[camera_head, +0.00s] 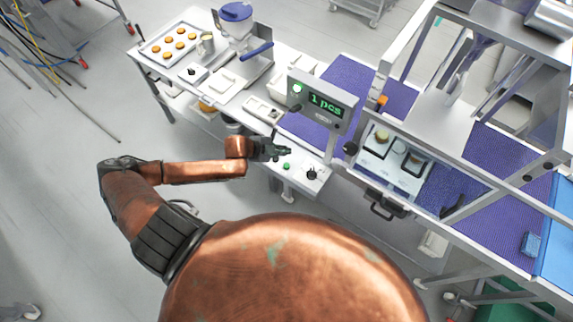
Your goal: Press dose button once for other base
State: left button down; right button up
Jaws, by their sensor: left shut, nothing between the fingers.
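My left gripper (284,151) is shut and empty. It is over the white control panel (296,179) at the front of the line, close to a small green button (286,166), which shows just below the fingertips. I cannot tell whether the fingers touch the panel. A black knob (311,173) sits right of the button. A grey display box (322,100) above the panel reads "1 pcs" in green and has a lit round lamp. A depositor with a blue-topped hopper (236,12) and blue handle stands at the back left. My right gripper is not in view.
A tray (149,51) holds several round biscuits on the white table at the left. A purple belt (345,78) runs behind the display. A framed station (399,160) with round pieces inside stands at right. Open floor lies at the left.

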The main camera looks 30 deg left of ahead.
pick_arm(q)
jog(key=shift+f, duration=0.1)
jog(key=b, duration=0.7)
send_over(285, 166)
notch_tip(285, 166, down, 7)
jog(key=shift+r, duration=0.2)
jog(key=shift+f, duration=0.95)
jog(key=shift+f, duration=0.15)
jog(key=shift+f, duration=0.25)
